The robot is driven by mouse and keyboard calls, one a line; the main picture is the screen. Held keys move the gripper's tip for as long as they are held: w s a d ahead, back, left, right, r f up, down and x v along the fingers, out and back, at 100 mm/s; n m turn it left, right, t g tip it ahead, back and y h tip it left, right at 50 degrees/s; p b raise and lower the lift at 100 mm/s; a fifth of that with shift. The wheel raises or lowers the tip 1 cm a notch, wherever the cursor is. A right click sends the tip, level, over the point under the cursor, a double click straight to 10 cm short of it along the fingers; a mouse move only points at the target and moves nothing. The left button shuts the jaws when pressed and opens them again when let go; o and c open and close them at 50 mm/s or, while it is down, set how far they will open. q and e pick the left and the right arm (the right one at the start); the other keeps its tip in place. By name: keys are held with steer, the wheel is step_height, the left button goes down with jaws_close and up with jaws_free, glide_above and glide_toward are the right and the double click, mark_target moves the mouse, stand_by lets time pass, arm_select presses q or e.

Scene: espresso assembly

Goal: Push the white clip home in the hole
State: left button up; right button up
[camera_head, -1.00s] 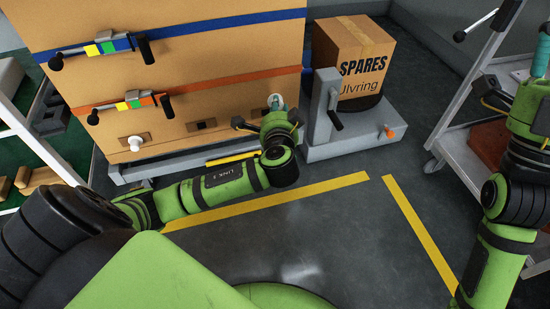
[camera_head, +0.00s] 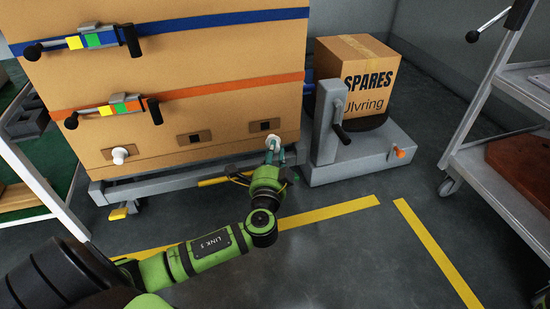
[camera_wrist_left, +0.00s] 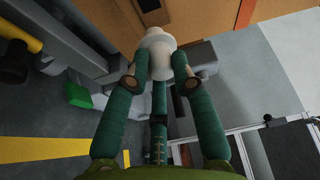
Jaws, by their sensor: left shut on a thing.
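A white clip (camera_head: 272,139) is at the lower right of the big cardboard box (camera_head: 190,80), in front of the right brown hole plate (camera_head: 264,125). My left gripper (camera_head: 272,150) is shut on this clip. In the left wrist view the clip (camera_wrist_left: 158,38) is gripped between the green fingers (camera_wrist_left: 160,70), its far end against or close to the box. I cannot tell how deep it sits. Another white clip (camera_head: 120,155) sticks out of the left hole plate. The middle hole plate (camera_head: 194,137) is bare. My right gripper does not show.
Blue and orange straps with buckles cross the box, which stands on a grey pallet frame (camera_head: 165,185). A scale-like stand with a SPARES box (camera_head: 355,75) is close to the right. Shelved trolleys flank both sides. The floor in front is clear, with yellow lines.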

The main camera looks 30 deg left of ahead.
mark_target(269, 142)
arm_select(q)
steer(key=shift+w+a+b, duration=0.5)
steer(key=shift+w+a, duration=0.7)
steer(key=shift+a, duration=0.2)
steer(key=shift+o, duration=1)
steer(key=shift+w+a, duration=0.1)
steer(key=shift+a, duration=0.05)
jaws_close()
steer(key=shift+f, duration=0.1)
steer(key=shift+w+n+y+b, duration=0.1)
steer(key=shift+n+y+b, duration=0.25)
steer(key=shift+b, duration=0.25)
steer(key=shift+w+a+n+y+b, duration=0.1)
steer(key=shift+n+y+b, duration=0.25)
steer(key=shift+y+b, duration=0.25)
